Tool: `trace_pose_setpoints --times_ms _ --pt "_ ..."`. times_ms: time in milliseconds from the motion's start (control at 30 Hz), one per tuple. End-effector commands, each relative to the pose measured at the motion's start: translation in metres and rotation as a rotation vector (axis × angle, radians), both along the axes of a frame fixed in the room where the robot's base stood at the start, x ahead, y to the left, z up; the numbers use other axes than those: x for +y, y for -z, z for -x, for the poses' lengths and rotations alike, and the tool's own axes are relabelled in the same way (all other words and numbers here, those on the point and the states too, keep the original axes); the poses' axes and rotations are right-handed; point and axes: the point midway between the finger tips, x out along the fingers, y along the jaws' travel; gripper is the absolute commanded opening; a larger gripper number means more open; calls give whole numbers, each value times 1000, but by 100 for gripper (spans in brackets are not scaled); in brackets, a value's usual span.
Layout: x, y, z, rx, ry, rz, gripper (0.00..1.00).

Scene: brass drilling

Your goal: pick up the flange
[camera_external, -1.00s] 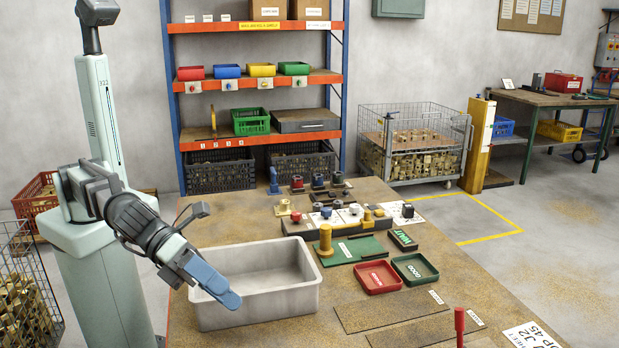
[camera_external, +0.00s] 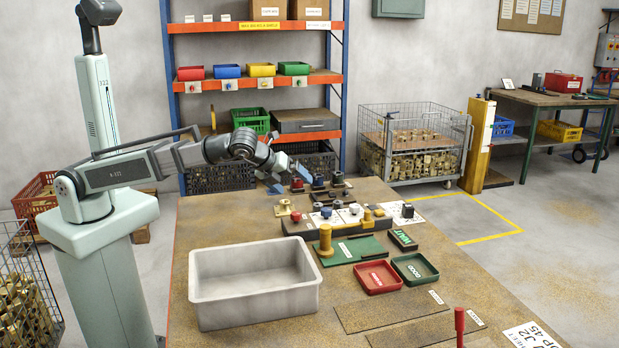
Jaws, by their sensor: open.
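My gripper (camera_external: 286,176) is over the far left end of the workbench, near the small fixtures there. Its blue fingertips are apart and no part shows between them. I cannot tell for certain which part is the flange. A small brass-coloured piece with a square base (camera_external: 283,208) sits on the bench just in front of my gripper and apart from it. A taller upright brass cylinder with a wider collar (camera_external: 325,240) stands at the left edge of the green mat (camera_external: 362,254), farther from my gripper.
A large empty grey bin (camera_external: 255,312) stands at the bench's near left. A dark fixture block (camera_external: 300,226) holds several small parts. Red (camera_external: 377,278) and green (camera_external: 415,268) trays lie right of the mat. A red-handled tool (camera_external: 459,322) stands at the front. Shelving (camera_external: 340,130) rises behind.

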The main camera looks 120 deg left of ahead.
Motion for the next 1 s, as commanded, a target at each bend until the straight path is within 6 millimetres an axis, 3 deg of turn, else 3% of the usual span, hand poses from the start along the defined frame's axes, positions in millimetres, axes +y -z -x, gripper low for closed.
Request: trace_pose_setpoints --times_ms 33,200,500,667,1000 --pt "20 1 21 22 -52 10 100" --pt "62 3 71 86 -189 53 100" --pt "100 6 121 148 -356 199 100" --pt "104 5 119 160 -411 376 100" --pt "87 -11 85 168 -402 713 100"
